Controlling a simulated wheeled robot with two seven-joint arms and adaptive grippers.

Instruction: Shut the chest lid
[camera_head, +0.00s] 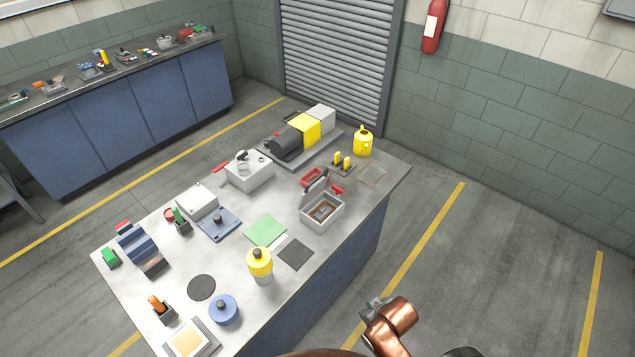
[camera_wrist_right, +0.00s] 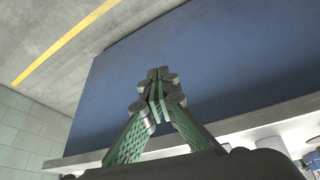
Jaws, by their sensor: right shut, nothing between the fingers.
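The chest (camera_head: 322,210) is a small light-grey box with a brown inside, standing on the bench near its right front edge. Its grey lid (camera_head: 317,186) stands up, tilted open at the back side of the box. My right gripper (camera_wrist_right: 158,85) is shut and empty in the right wrist view, with the blue side of the bench behind it. The chest cannot be made out in that view. In the head view a copper link of my right arm (camera_head: 392,322) shows at the bottom, off the bench and well apart from the chest. My left gripper is not in view.
A yellow canister (camera_head: 363,143) stands at the far corner. The floor right of the bench is clear.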

